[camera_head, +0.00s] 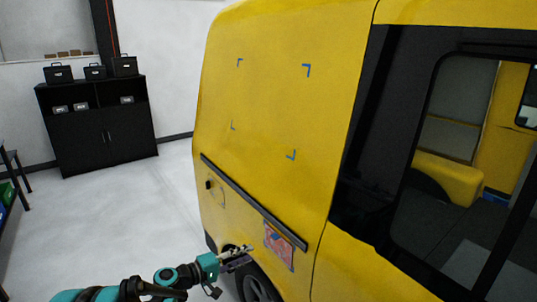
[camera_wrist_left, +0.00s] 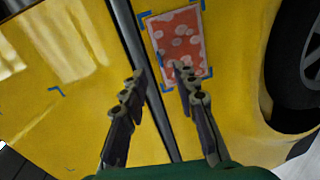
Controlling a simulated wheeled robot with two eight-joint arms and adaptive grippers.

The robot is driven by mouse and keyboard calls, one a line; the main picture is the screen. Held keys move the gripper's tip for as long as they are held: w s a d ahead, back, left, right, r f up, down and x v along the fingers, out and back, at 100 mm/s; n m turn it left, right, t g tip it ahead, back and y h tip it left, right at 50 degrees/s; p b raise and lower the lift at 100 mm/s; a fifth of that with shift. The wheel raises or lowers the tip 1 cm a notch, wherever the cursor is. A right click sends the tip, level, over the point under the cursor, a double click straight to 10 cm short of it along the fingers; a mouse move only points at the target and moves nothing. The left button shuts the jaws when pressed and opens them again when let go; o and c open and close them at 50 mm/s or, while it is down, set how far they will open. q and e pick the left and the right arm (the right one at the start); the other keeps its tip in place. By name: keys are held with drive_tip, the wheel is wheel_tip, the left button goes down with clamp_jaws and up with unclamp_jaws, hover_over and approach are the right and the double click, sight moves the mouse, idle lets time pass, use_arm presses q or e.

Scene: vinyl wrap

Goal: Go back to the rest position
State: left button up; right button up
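The yellow van (camera_head: 275,85) fills the middle and right of the head view. A red sheet with pale spots (camera_head: 279,246) lies flat on its lower side panel; in the wrist view the sheet (camera_wrist_left: 177,38) sits within blue corner marks. My left gripper (camera_head: 247,254) is in front of the panel, just left of the sheet. In the wrist view the two fingers of my left gripper (camera_wrist_left: 160,84) are apart with nothing between them, and the right fingertip overlaps the sheet's lower part in the picture. My right gripper is not in view.
Several blue corner marks (camera_head: 306,69) frame bare yellow higher on the van. A dark trim strip (camera_head: 250,200) runs above the sheet, and a wheel (camera_head: 257,286) is below. A black cabinet (camera_head: 100,130) with cases stands at the back left. The grey floor (camera_head: 120,215) between is clear.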

use_arm(q)
drive_tip(key=s+r+m+g+y, duration=0.25)
drive_tip(key=s+y, duration=0.35)
drive_tip(key=s, duration=0.8)
drive_tip(key=s+a+f+m+y, duration=0.1)
drive_tip(key=s+a+m+y, duration=0.1)
drive_tip(key=s+a, duration=0.3)
drive_tip(key=s+a+f+m+y, duration=0.1)
drive_tip(key=s+a+y, duration=0.4)
drive_tip(key=s, duration=0.7)
drive_tip(key=shift+s+a+f+m, duration=0.2)
drive_tip(key=shift+s+f+m, duration=0.15)
drive_tip(key=shift+m, duration=0.1)
